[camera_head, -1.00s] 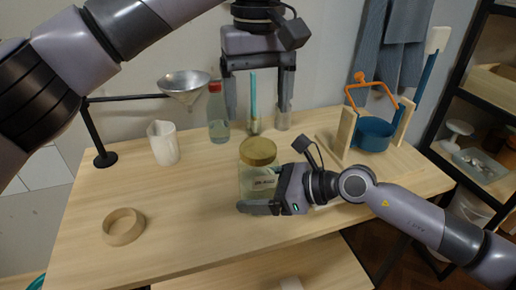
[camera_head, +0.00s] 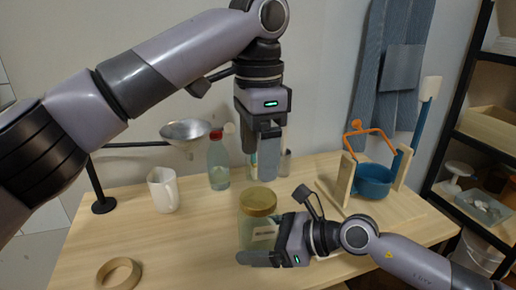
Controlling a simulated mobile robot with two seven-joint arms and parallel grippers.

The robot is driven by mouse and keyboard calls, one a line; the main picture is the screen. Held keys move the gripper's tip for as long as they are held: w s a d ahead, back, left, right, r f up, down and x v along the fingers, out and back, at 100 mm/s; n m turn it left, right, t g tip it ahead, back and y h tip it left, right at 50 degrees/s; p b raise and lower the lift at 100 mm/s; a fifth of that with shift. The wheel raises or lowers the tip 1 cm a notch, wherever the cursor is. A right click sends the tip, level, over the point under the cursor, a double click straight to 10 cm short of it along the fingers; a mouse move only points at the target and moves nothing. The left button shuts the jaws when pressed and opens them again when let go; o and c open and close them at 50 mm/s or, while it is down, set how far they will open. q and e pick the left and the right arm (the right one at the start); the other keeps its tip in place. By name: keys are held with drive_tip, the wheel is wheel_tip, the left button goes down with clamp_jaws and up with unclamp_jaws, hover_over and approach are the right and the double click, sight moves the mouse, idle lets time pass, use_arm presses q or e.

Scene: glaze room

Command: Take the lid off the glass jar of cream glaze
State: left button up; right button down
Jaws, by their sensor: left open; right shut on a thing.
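The glass jar of cream glaze (camera_head: 246,232) stands on the wooden table in the lower middle, with its round wooden-coloured lid (camera_head: 258,201) on top. My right gripper (camera_head: 262,246) comes in from the right and is shut on the jar's body, below the lid. One of its fingers shows in front of the jar; the other is mostly hidden. My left gripper (camera_head: 261,164) points down, above and behind the lid as seen here.
A red-capped bottle (camera_head: 217,165), white pitcher (camera_head: 163,190) and funnel on a stand (camera_head: 186,131) are left of the jar. A wooden ring (camera_head: 118,275) lies front left. A blue pot (camera_head: 373,181) in a wooden frame stands right. The table's left middle is clear.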

sight(258, 197)
use_arm(q)
drive_tip(key=m, duration=0.4)
drive_tip(key=shift+m, duration=0.4)
drive_tip(key=m, duration=1.7)
drive_tip(key=shift+m, duration=0.4)
drive_tip(key=shift+f, duration=4.05)
drive_tip(key=shift+c, duration=0.3)
drive_tip(key=c, duration=0.8)
drive_tip(key=shift+c, duration=0.2)
